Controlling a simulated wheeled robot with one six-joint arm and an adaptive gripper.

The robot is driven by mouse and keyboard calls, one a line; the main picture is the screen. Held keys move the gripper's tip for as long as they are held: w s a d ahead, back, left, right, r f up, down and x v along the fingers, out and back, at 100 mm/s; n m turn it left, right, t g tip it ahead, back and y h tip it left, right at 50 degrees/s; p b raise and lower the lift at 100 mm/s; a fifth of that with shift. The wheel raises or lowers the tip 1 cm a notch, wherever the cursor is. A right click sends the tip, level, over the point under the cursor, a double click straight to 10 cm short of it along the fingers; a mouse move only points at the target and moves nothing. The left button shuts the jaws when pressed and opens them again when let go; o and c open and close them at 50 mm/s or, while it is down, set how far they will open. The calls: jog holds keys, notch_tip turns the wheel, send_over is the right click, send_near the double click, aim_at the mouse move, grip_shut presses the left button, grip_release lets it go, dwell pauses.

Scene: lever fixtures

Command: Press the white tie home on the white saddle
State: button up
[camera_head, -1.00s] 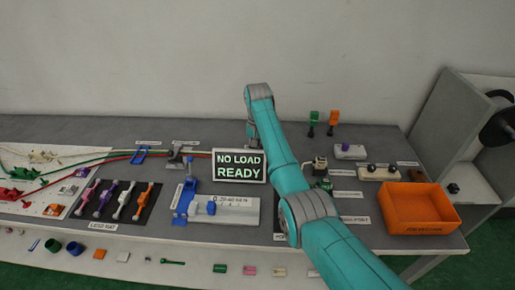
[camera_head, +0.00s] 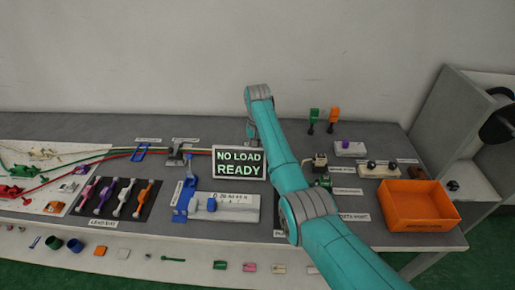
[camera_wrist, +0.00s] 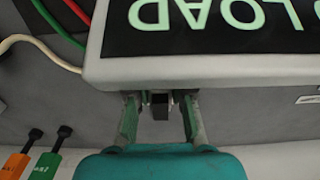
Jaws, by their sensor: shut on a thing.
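In the wrist view my gripper (camera_wrist: 160,106) has its two fingers on either side of a small dark block (camera_wrist: 160,108), just below the edge of the display, and is shut on it. I cannot tell what the block belongs to. In the head view the display and my arm hide my fingers. A small pale fixture (camera_head: 42,154) lies on the white board at the far left; it may be the white saddle with its tie, but it is too small to tell. A white cable (camera_wrist: 22,40) also shows in the wrist view.
The display (camera_head: 240,163) reads NO LOAD READY and stands close to my gripper. Red and green cables (camera_head: 150,153) run left from it. A dark mat with several coloured levers (camera_head: 122,198) lies at left. An orange bin (camera_head: 420,209) stands at right, green and orange pieces (camera_head: 333,116) behind.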

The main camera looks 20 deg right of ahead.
jog(key=shift+f, duration=0.85)
dwell(0.3)
jog(key=o, duration=1.4)
jog(key=shift+r, duration=0.15)
jog(key=shift+r, duration=3.35)
